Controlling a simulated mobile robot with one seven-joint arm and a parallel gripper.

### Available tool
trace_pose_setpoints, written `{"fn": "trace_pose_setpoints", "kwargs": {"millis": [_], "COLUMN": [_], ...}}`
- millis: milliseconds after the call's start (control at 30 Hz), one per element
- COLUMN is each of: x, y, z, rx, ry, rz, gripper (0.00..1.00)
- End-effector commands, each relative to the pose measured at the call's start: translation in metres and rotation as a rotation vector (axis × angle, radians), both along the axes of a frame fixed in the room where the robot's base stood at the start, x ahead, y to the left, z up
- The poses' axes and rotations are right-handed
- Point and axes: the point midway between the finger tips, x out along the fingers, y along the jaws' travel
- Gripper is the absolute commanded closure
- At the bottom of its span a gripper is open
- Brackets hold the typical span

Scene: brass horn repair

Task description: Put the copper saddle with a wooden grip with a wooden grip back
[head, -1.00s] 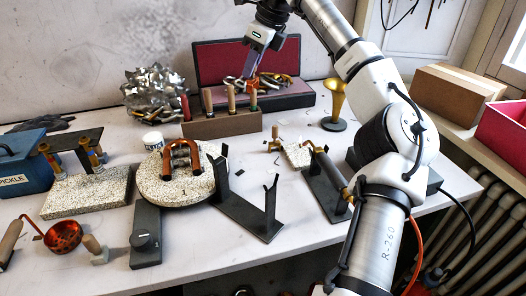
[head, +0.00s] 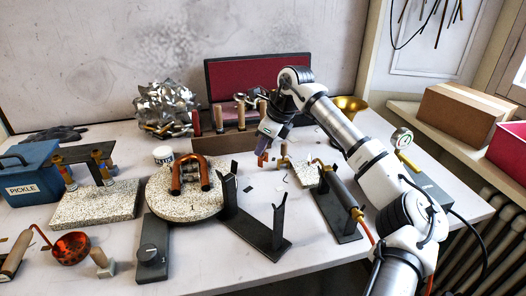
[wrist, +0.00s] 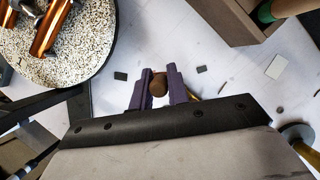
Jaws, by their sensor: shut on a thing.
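My gripper (head: 264,154) hangs low over the middle of the bench, in front of the wooden tool block (head: 212,143). Its purple fingers are shut on a brown, rounded wooden grip (wrist: 158,86), which I take to be that of the copper saddle. In the head view a small orange-copper patch (head: 261,162) shows at the fingertips. The saddle's shape is mostly hidden by the fingers. The block stands behind the gripper and holds several upright handled tools. Its corner shows at the top of the wrist view (wrist: 222,20).
A round speckled turntable (head: 160,208) with bent copper tubes (head: 188,170) is left of the gripper. A dark forked stand (head: 258,232) is in front. A torch on a stand (head: 340,188) is to the right. Small dark scraps lie on the white bench around the gripper.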

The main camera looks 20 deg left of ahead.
Motion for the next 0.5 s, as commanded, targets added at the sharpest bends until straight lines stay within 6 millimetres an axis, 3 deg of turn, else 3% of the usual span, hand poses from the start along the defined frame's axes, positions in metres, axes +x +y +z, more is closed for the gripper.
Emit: {"fn": "trace_pose_setpoints", "kwargs": {"millis": [133, 500], "x": [0.0, 0.0], "y": [0.0, 0.0], "z": [-0.022, -0.028], "rx": [0.001, 0.0], "ry": [0.002, 0.0], "rz": [0.001, -0.001], "gripper": [1.0, 1.0]}}
